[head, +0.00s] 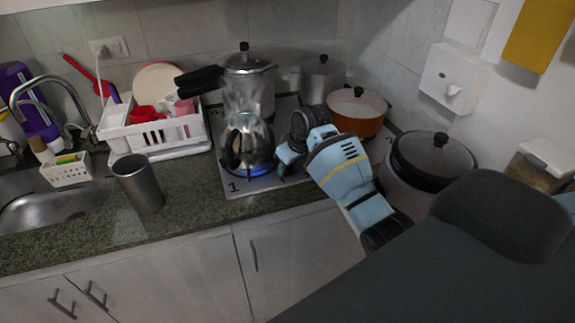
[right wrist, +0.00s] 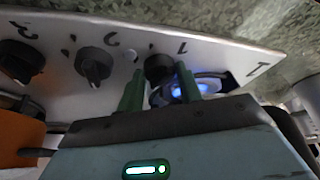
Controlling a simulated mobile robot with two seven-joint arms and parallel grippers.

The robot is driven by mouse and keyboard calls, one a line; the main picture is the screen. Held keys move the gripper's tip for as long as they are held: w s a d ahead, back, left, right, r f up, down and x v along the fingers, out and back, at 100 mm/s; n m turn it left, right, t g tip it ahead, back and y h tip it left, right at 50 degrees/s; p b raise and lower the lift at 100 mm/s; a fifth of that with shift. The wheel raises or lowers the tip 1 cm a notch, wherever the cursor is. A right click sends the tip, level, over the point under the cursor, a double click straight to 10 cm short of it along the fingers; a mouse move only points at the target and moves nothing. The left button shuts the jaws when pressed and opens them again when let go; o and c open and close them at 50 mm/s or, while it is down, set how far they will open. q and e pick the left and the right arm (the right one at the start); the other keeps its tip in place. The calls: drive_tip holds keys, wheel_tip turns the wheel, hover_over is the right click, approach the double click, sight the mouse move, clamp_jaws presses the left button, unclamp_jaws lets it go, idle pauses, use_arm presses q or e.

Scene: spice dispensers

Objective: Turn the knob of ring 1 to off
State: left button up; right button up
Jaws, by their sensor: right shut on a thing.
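The stove panel (right wrist: 215,55) carries a row of black knobs beside printed numbers. The knob beside the "1" (right wrist: 159,66) is between the two green fingers of my right gripper (right wrist: 158,76), which is shut on it. In the head view my right gripper (head: 288,152) reaches over the stove's right part and hides this knob. Ring 1 is lit, with a blue flame (right wrist: 183,90) in the right wrist view. In the head view a shiny kettle (head: 247,145) stands over this flame. My left gripper is not in view.
Beside the held knob is a second knob (right wrist: 93,65), then a third (right wrist: 16,68). A pressure cooker (head: 250,85), a grey pot (head: 321,78) and an orange pot (head: 356,112) stand close by. A dish rack (head: 155,132) and metal cup (head: 137,184) are left.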

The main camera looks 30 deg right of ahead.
drive_tip(key=shift+d+n+y, duration=0.2)
drive_tip(key=shift+n+y, duration=0.5)
drive_tip(key=shift+n, duration=1.2)
drive_tip(key=shift+r, duration=0.1)
drive_tip(key=o, duration=1)
drive_tip(key=v, duration=0.7)
drive_tip(key=shift+r, duration=0.45)
drive_tip(key=shift+f+g, duration=0.1)
drive_tip(key=shift+g, duration=0.2)
